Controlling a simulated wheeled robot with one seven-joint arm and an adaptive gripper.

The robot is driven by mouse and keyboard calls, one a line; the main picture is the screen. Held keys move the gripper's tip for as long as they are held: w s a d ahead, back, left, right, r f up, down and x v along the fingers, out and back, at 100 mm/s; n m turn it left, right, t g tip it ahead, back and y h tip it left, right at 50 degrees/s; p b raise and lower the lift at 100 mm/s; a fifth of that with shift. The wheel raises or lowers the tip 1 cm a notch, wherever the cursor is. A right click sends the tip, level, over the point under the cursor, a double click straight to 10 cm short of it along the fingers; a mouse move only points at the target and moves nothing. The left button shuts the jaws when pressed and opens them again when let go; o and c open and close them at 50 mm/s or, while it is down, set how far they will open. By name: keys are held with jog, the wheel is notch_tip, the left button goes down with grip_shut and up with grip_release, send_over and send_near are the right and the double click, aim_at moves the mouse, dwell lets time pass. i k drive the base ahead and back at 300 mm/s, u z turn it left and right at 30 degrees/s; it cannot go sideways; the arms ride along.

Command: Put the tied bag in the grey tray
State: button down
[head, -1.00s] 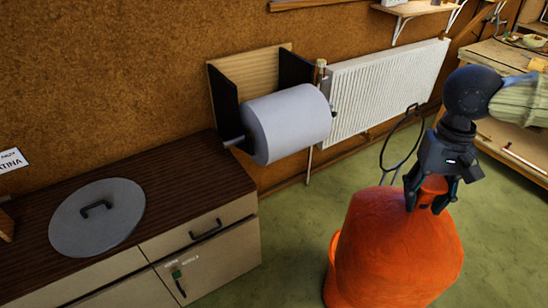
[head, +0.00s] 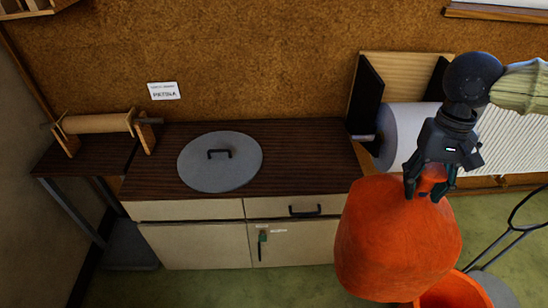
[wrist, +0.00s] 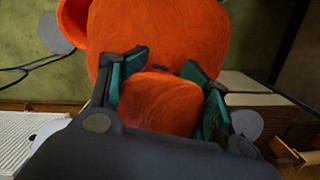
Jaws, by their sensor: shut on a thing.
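The tied bag (head: 395,245) is a bulging orange sack hanging at the right in the head view. My gripper (head: 428,190) is shut on its gathered neck and holds it up, in front of the cabinet's right end. In the wrist view the neck of the bag (wrist: 160,102) sits between both fingers, with the full body beyond. A flat dark grey shape, which looks like the grey tray (head: 128,248), lies low at the left, partly under the side bench. Its inside is hard to make out. My gripper is well to the right of it.
A cabinet (head: 290,185) with a dark wooden top carries a round grey lid (head: 220,162). A side bench (head: 85,160) with a wooden roller stands left. A large roll (head: 400,135) and radiator are behind the bag. An orange bin (head: 455,290) is below it.

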aim_at(139, 245)
jog(key=u, duration=0.25)
jog(key=i, duration=1)
jog(key=u, duration=0.15)
